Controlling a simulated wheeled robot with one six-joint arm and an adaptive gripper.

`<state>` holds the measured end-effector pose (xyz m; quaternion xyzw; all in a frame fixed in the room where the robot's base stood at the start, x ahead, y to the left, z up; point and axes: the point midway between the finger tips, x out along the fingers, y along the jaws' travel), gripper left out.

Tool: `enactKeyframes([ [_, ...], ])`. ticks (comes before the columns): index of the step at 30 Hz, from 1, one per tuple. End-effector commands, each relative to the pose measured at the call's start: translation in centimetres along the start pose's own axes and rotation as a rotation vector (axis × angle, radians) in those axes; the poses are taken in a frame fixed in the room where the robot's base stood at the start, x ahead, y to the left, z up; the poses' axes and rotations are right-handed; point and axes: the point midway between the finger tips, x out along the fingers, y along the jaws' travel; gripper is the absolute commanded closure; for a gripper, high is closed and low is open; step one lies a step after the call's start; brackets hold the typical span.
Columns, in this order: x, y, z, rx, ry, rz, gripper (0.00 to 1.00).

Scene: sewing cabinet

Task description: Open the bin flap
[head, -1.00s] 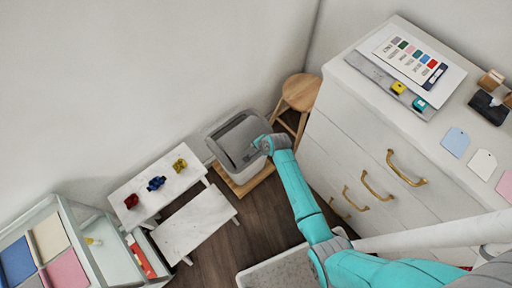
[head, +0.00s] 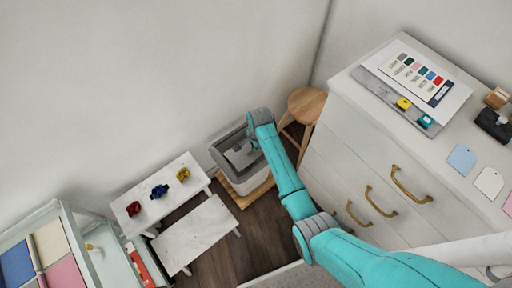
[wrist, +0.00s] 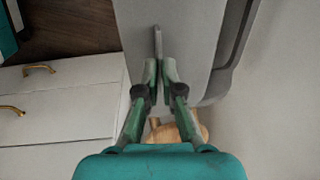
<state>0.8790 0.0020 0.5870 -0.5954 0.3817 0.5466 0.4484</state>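The bin (head: 226,174) is a light grey box with a darker grey rim, standing on a wooden board against the wall. Its grey flap (head: 240,157) is tilted, and part of the opening shows beside it. In the wrist view the flap (wrist: 188,45) is a broad grey panel with a thin upright tab (wrist: 158,38). My gripper (wrist: 161,68) has its two green fingers drawn close together on this tab, one on each side. In the head view my wrist partly covers the flap's right side, and the fingertips are hard to make out.
A round wooden stool (head: 306,105) stands right of the bin, close to my arm. A white drawer cabinet (head: 336,160) is at the right. A white step bench (head: 203,230) with colored items is at the left. Dark floor (head: 250,225) is clear in front.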

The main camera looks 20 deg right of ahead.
Motion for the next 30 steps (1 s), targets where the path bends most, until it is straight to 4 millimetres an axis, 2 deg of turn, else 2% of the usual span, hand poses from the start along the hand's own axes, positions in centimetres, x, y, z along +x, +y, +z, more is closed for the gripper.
enactKeyframes([
  [11,-0.1,-0.1,0.1,-0.001,-0.002,-0.002,1.00],
  [12,-0.1,-0.1,0.1,-0.001,-0.002,-0.003,0.88],
  [14,-0.1,-0.1,0.1,-0.001,-0.001,-0.003,0.73],
  [15,-0.1,-0.1,0.1,-0.001,-0.001,-0.002,0.70],
  [25,-0.3,-0.1,0.0,-0.001,-0.001,-0.002,0.70],
  [30,-2.3,-0.2,0.0,-0.001,0.001,-0.005,0.70],
])
